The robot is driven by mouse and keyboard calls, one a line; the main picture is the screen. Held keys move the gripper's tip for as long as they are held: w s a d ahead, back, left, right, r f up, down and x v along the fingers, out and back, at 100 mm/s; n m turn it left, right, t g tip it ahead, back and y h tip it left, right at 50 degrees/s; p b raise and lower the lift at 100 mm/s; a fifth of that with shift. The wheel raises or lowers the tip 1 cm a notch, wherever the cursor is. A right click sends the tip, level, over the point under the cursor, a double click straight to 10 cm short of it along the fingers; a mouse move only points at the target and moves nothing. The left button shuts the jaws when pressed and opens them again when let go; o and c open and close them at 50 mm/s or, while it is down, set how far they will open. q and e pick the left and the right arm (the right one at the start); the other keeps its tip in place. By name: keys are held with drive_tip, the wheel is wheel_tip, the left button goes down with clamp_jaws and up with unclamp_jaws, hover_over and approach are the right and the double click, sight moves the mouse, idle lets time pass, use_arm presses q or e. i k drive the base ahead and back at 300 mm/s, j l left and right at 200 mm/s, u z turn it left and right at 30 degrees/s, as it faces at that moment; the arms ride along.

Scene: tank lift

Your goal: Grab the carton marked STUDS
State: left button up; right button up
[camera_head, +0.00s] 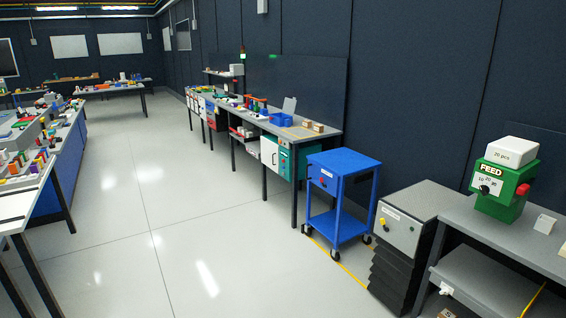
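I cannot read the word STUDS on anything in view. A white box marked "20 pcs" (512,150) sits on top of a green machine marked FEED (502,190), on the grey bench at the right. A small pale block (544,224) stands on the same bench, right of the machine; no marking on it can be read. Small brown boxes (313,127) lie on the long wall bench, too small to read. Neither of my grippers is in view.
A blue wheeled cart (345,160) stands by the wall bench (300,133). A grey cabinet with dark stepped bellows (400,235) stands between the cart and the FEED bench (500,235). Cluttered tables line the left side. The pale floor (190,215) between is clear.

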sight(317, 129)
drive_tip(key=i, duration=3.05)
drive_tip(key=i+z, duration=0.15)
drive_tip(key=i, duration=0.35)
drive_tip(key=i+j+z, duration=0.2)
drive_tip(key=i, duration=0.35)
drive_tip(key=i+j+z, duration=0.15)
drive_tip(key=i, duration=0.35)
